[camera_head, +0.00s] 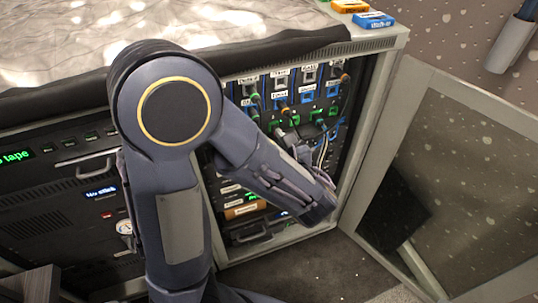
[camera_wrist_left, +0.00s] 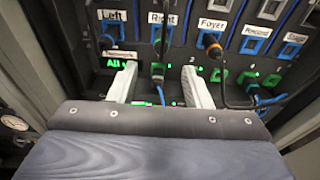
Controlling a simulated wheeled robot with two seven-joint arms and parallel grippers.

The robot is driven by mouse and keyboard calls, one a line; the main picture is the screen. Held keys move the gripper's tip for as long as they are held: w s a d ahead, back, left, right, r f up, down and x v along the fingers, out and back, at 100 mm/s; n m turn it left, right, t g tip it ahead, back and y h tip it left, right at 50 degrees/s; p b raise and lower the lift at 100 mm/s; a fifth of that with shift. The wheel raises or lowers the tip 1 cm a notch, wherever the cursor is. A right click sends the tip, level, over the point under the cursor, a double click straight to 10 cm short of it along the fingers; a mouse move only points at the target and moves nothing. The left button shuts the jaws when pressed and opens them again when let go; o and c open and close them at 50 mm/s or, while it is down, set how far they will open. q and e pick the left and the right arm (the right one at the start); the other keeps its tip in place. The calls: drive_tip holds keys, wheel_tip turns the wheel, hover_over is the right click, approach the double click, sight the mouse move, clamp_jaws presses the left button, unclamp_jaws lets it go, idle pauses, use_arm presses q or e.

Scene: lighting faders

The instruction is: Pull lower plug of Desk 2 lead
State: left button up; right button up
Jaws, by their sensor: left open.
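My left gripper (camera_wrist_left: 159,67) is open in the left wrist view, with its two pale fingers reaching toward the rack panel. A green plug (camera_wrist_left: 158,74) sits in a lower-row socket between the fingers, with a gap on each side. A thin blue lead (camera_wrist_left: 161,97) hangs below it. I cannot read a Desk 2 label on any lead. In the head view my left forearm covers part of the rack, and the fingers are hard to make out there. My right gripper is not in view.
The upper row has dark plugs under the Left (camera_wrist_left: 112,15) and Right labels and an orange-collared plug (camera_wrist_left: 212,45) under Foyer. Its black lead loops down to the right of the fingers. The open cabinet door (camera_head: 455,180) stands to the right.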

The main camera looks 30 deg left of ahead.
sight(258, 121)
use_arm(q)
drive_tip(key=shift+b+x, duration=0.85)
drive_tip(key=shift+x, duration=3.65)
drive_tip(key=shift+d, duration=0.1)
clamp_jaws()
drive_tip(key=shift+f+v, duration=0.2)
drive_tip(key=shift+v, duration=0.9)
drive_tip(key=shift+f+v, duration=0.2)
drive_tip(key=shift+v, duration=0.9)
drive_tip(key=shift+d, duration=0.15)
